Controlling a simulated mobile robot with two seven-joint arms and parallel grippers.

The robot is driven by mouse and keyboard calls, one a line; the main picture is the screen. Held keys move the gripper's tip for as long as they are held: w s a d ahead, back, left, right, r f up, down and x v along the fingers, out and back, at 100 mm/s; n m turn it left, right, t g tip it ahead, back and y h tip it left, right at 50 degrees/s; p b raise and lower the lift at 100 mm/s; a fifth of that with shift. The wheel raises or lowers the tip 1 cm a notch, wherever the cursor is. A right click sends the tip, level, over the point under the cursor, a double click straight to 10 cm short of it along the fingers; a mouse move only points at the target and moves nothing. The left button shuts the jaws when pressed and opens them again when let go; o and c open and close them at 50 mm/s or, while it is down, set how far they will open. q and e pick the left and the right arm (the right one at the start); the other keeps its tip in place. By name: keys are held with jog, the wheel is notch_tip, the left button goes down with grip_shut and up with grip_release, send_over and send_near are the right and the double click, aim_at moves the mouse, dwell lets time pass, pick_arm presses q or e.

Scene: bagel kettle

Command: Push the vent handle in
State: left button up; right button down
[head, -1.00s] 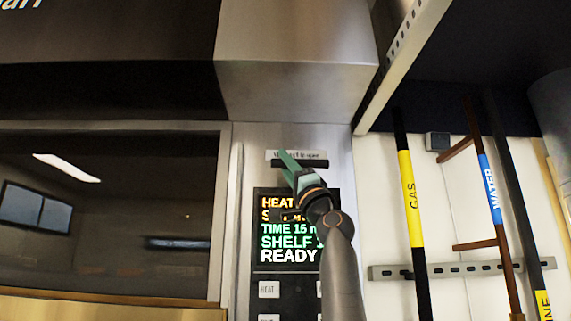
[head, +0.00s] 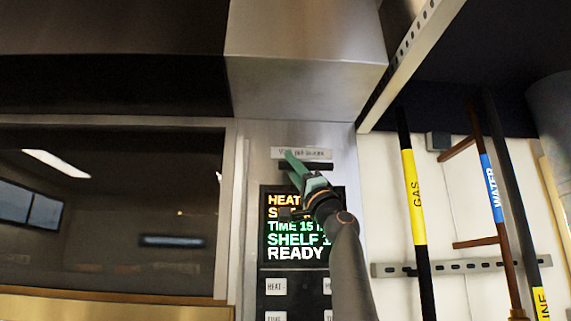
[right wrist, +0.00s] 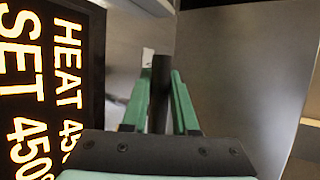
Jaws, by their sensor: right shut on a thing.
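The vent handle (head: 320,166) is a dark horizontal bar just under a small white label (head: 316,154) on the steel front panel. My right gripper (head: 291,161), with green fingers, is at the left part of this bar and covers some of it. In the right wrist view the dark bar (right wrist: 161,85) lies between the two green fingers, which are shut on it. How far the bar stands out from the panel is hard to tell. My left gripper is not in view.
A lit display (head: 297,240) reading READY sits below the handle, with buttons (head: 276,287) under it. A glass oven window (head: 110,215) is at left. A steel hood (head: 305,75) juts out above. Pipes marked GAS (head: 413,195) and WATER (head: 490,187) run at right.

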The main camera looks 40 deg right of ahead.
jog(key=shift+d+r+h, duration=0.1)
jog(key=shift+h, duration=0.2)
jog(key=c, duration=1.1)
grip_release()
jog(key=o, duration=0.4)
jog(key=shift+w+d, duration=0.1)
jog(key=shift+w, duration=0.1)
jog(key=shift+s, duration=0.1)
jog(key=shift+f+b, duration=0.3)
jog(key=shift+f, duration=0.05)
jog(key=b+v, duration=1)
jog(key=v, duration=0.2)
jog(key=shift+s+r+b, duration=0.1)
jog(key=shift+s+b, duration=0.1)
jog(key=shift+b, duration=0.2)
